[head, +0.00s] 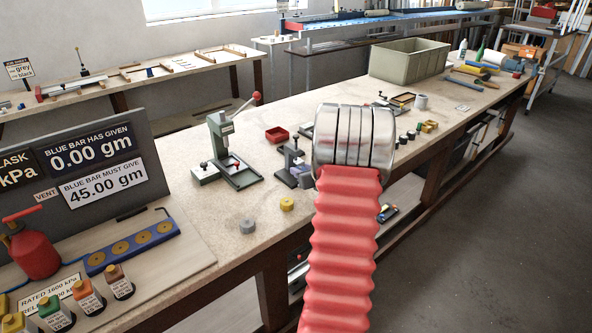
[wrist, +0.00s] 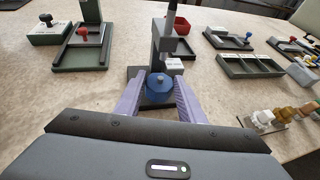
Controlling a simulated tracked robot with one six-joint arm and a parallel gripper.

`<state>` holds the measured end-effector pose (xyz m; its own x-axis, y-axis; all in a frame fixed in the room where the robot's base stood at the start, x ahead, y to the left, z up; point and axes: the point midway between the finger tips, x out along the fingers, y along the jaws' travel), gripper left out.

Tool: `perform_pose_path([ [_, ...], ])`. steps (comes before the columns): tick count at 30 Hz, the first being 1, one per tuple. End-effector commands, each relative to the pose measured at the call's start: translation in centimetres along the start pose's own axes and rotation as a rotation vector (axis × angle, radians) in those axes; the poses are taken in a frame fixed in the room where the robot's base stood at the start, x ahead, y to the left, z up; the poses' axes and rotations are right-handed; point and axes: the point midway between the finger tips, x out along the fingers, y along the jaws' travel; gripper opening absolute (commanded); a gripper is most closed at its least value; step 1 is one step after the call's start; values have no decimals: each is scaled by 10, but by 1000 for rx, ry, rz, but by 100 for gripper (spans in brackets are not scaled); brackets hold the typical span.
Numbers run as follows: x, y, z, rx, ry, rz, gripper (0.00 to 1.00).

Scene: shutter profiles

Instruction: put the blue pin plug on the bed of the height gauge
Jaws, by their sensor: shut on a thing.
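In the wrist view my gripper (wrist: 158,92) has its two lilac fingers closed on the sides of the blue pin plug (wrist: 159,86), which looks upright. The height gauge (wrist: 167,45), a dark grey stand with a column and an overhanging head, is right behind the plug. The plug is at the gauge's bed, below the head; I cannot tell whether it touches the bed. In the head view the gauge (head: 292,163) stands on the bench just left of my arm. My arm hides the gripper and the plug there.
A green press (head: 228,150) with a red-knobbed lever stands left of the gauge, and a red tray (head: 277,135) lies behind it. Yellow (head: 287,204) and grey (head: 247,226) plugs are on the bench in front. In the wrist view a green compartment tray (wrist: 250,66) is at right.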

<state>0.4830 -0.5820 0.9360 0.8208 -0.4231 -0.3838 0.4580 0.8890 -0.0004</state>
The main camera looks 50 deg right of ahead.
Motion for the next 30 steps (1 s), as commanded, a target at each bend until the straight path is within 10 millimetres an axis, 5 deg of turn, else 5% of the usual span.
perform_pose_path([
  [10, 4, 0, 2, -1, -1, 0, 9],
  [18, 38, 0, 15, 0, -2, 1, 9],
  [30, 42, -1, 1, 1, 0, -1, 4],
])
